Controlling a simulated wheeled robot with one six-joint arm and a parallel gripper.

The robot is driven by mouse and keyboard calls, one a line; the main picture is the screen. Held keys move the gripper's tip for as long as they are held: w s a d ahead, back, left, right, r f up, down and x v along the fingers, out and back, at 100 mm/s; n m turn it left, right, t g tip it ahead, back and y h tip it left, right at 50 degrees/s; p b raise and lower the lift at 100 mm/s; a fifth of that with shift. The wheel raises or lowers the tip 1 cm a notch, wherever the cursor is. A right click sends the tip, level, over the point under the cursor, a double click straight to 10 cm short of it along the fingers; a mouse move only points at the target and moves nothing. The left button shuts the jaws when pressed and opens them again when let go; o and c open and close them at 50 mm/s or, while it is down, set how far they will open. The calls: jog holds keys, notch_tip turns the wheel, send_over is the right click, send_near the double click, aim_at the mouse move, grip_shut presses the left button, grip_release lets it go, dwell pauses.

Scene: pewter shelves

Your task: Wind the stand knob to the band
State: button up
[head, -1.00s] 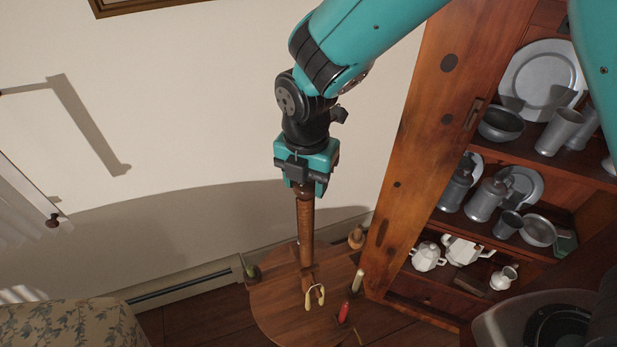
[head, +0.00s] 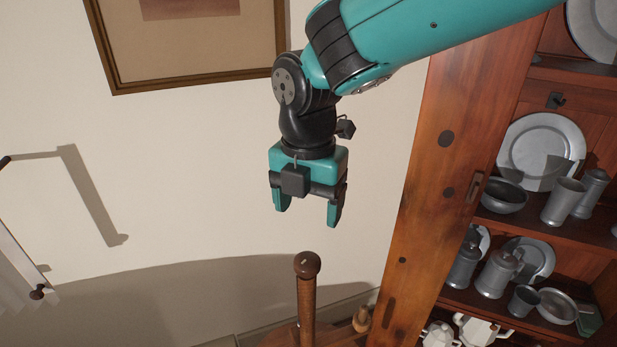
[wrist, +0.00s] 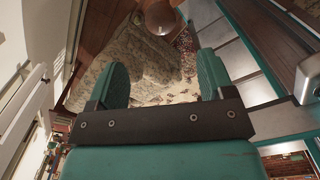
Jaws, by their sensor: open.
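The stand's knob (head: 307,264) is a round brown wooden ball on top of an upright post (head: 306,312). My gripper (head: 307,217) is above the knob, open and empty, with clear air between the fingertips and the knob. A band on the stand cannot be made out clearly in the head view. The lower stand is cut off by the frame's bottom edge.
A wooden cabinet (head: 432,180) with pewter ware on its shelves stands at the right. A framed picture (head: 190,45) hangs on the wall behind. A small wooden peg (head: 361,319) stands right of the post. The space left of my gripper is clear.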

notch_tip(320, 180, up, 6)
jog(key=shift+b, duration=0.3)
jog(key=s+d+f+m+y, duration=0.1)
jog(key=s+d+m+y, duration=0.1)
jog(key=s+d+m, duration=0.4)
jog(key=s+d+f+m+y, duration=0.2)
jog(key=s+d+m, duration=0.3)
jog(key=s+m, duration=0.5)
jog(key=m, duration=0.7)
jog(key=shift+s+d+f, duration=0.25)
jog(key=shift+d+f, duration=0.05)
jog(key=shift+d, duration=0.05)
